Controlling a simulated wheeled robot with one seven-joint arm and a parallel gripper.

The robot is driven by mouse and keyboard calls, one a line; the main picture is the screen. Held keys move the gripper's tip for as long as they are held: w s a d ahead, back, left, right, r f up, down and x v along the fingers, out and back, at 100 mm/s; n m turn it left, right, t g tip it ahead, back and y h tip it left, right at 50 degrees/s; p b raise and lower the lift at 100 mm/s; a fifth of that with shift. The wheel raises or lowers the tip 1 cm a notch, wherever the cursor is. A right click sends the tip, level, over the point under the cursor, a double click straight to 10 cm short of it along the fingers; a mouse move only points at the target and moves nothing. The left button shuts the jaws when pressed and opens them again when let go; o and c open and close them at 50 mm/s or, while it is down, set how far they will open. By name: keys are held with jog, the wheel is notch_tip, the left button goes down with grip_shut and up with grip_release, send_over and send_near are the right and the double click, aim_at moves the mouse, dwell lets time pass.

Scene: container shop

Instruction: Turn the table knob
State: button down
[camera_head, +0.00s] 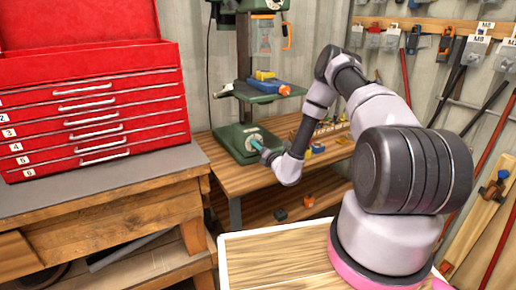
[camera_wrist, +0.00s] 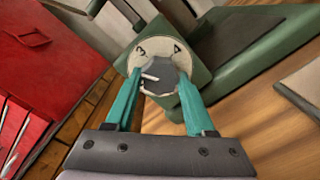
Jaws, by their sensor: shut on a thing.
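The knob (camera_wrist: 160,74) is dark grey with a white pointer line, set on a round pale dial marked with numbers, 3 and 4 among them. The dial is on the green base of the drill press (camera_head: 239,139), which stands on the wooden table. My gripper (camera_wrist: 161,84) has its two teal fingers on either side of the knob, shut on it. The pointer line points left, somewhat below the 3. In the head view my gripper (camera_head: 257,145) is at the front of the green base, and the knob is too small to make out.
A red tool chest (camera_head: 90,110) stands on a workbench (camera_head: 105,190) at left. The wooden table (camera_head: 240,180) bears the drill press and small items at right. Tools hang on the wall at right. A low wooden surface (camera_head: 280,255) lies in front.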

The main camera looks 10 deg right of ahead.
jog(key=m, duration=0.5)
jog(key=shift+m, duration=0.4)
dwell(0.3)
jog(key=shift+c, duration=1.3)
grip_release()
jog(key=shift+s, duration=0.1)
jog(key=v, duration=1)
jog(key=shift+s, duration=0.3)
jog(key=shift+d+r, duration=0.1)
jog(key=shift+r, duration=0.05)
